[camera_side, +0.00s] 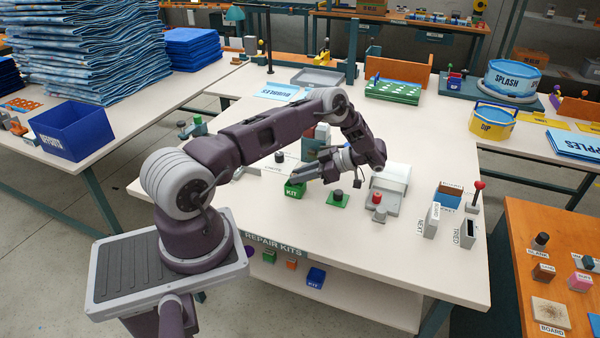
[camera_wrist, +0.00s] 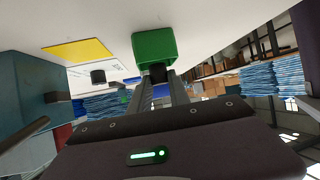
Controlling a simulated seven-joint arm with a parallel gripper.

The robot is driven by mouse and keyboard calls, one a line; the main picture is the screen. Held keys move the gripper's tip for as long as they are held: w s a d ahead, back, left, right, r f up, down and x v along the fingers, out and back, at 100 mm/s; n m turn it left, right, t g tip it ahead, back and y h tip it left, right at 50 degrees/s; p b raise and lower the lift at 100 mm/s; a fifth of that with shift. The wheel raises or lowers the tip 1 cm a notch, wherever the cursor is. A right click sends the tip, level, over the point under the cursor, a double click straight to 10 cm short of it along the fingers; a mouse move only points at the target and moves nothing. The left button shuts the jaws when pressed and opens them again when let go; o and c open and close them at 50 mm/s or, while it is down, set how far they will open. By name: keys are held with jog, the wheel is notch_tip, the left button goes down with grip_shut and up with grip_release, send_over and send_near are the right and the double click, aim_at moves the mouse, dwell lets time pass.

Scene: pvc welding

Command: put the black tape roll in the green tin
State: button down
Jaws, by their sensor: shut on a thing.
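The small green tin (camera_side: 293,190), marked KIT, stands on the white table right below the fingertips of my gripper (camera_side: 296,177). In the wrist view the green tin (camera_wrist: 153,46) shows just beyond the fingertips. My gripper (camera_wrist: 164,84) is shut on a small dark thing, the black tape roll (camera_wrist: 158,74), held between the fingertips close to the tin. The roll is too small and covered to make out in the side view. I cannot tell whether it is above the tin's rim or touching it.
A black knob-like piece on a green plate (camera_side: 338,201) stands right of the tin. A grey machine with a red knob (camera_side: 378,199) is farther right. A small black cylinder (camera_side: 280,157) stands behind the tin. The table's front left is clear.

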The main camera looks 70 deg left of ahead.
jog(key=c, duration=1.1)
grip_release()
jog(key=shift+c, duration=0.2)
notch_tip(320, 180, up, 7)
dwell(0.4)
